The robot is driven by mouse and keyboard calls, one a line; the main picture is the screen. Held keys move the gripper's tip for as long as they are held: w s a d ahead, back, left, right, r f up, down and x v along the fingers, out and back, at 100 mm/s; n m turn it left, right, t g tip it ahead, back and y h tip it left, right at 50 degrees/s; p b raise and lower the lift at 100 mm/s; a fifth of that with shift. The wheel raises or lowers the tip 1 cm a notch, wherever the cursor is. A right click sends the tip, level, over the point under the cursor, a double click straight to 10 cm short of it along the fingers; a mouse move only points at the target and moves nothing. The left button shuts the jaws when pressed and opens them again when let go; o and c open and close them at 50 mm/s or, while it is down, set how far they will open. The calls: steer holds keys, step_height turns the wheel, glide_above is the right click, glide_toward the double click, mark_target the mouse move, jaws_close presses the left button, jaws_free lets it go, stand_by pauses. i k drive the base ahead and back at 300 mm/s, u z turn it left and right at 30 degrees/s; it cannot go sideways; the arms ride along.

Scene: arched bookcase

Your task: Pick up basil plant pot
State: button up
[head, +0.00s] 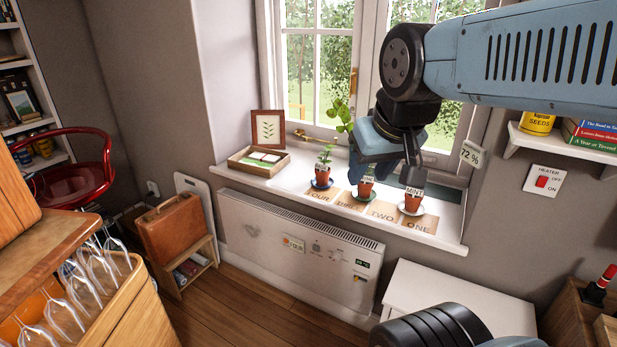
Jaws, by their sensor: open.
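Three small terracotta pots stand in a row on the windowsill. The left pot (322,175) holds a leafy green plant and sits on a blue saucer. The middle pot (366,188) sits on a green saucer; its plant is largely hidden by my gripper. The right pot (412,202) has a label reading MINT and sits on a white saucer. The labels on the left and middle pots are too small to read, so I cannot tell which is basil. My gripper (388,170) is open, above and in front of the middle and right pots; contact cannot be judged.
The windowsill (285,185) carries number-word cards under the pots, and a wooden tray (258,161) and framed picture (268,130) at left. A white heater (300,250) is below. A shelf (565,143) with a yellow seeds tin is at right.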

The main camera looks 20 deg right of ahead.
mark_target(322, 172)
steer(key=u, duration=0.7)
steer(key=i, duration=1.75)
steer(key=z, duration=1.55)
steer(key=k, duration=0.9)
steer(key=z, duration=0.15)
